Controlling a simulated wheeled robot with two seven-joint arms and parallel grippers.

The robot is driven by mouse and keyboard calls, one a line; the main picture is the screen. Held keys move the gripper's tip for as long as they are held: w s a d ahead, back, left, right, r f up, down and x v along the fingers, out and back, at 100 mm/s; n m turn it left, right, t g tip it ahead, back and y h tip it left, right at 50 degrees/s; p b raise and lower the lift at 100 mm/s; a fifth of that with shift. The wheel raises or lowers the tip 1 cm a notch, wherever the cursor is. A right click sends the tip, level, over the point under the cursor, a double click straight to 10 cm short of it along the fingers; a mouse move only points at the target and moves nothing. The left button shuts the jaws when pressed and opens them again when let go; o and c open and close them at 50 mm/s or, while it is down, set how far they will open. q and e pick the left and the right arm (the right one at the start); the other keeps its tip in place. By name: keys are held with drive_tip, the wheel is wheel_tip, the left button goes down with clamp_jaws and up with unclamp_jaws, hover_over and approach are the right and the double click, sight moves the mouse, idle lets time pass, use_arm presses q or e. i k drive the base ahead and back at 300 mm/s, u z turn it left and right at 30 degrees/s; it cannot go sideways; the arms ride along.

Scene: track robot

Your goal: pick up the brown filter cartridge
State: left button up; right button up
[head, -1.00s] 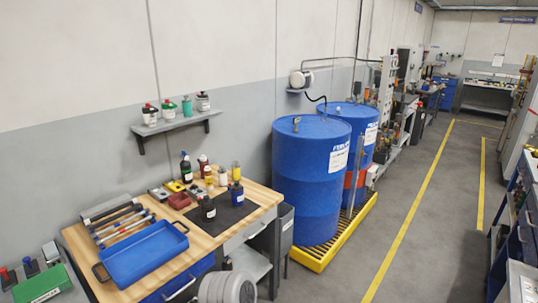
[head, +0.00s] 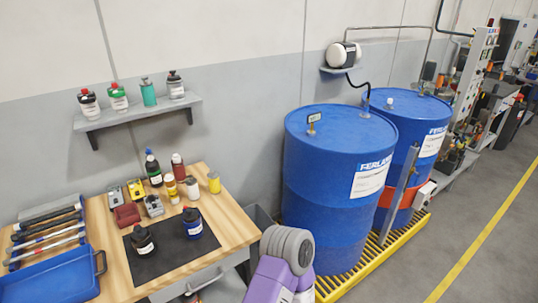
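I cannot make out a brown filter cartridge in the head view. The wooden workbench (head: 228,236) holds several bottles and small items. A grey and purple link of my own arm shows at the bottom centre, in front of the bench's right end and the drums. Neither gripper is in view.
Two blue drums (head: 335,200) (head: 412,140) stand on a yellow spill pallet (head: 372,262) right of the bench. A wall shelf (head: 140,113) carries several bottles. A blue tray (head: 50,278) lies at the bench's left. Open floor (head: 465,225) lies at the right.

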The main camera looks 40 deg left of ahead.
sight(191, 215)
drive_tip(key=i, duration=1.25)
drive_tip(key=u, duration=2.15)
